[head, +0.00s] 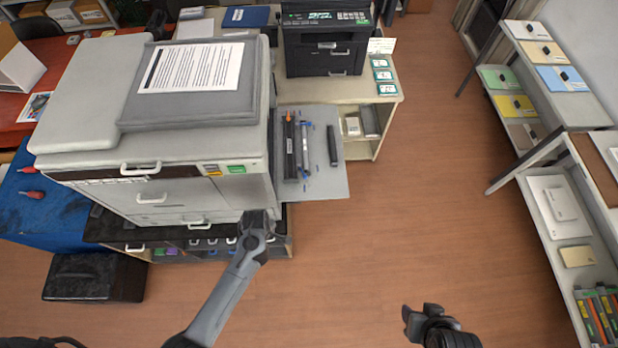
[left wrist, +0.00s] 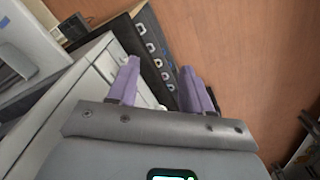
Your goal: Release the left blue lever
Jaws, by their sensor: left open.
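A large grey printer (head: 165,180) stands at the left. Its right side has an open grey panel (head: 335,185) with a dark cartridge slot, a dark bar (head: 332,146) and small blue parts (head: 306,124). These are too small to tell which is the left blue lever. My left gripper (head: 260,216) is in front of the printer's lower right corner, apart from the blue parts. In the left wrist view its purple fingers (left wrist: 160,88) are spread and empty. My right gripper (head: 416,312) is over the floor at the lower right, its fingers too dark to read.
A low cabinet (head: 365,95) behind the panel holds a black printer (head: 326,48). Shelves (head: 560,215) line the right side. The wooden floor (head: 420,180) between is clear.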

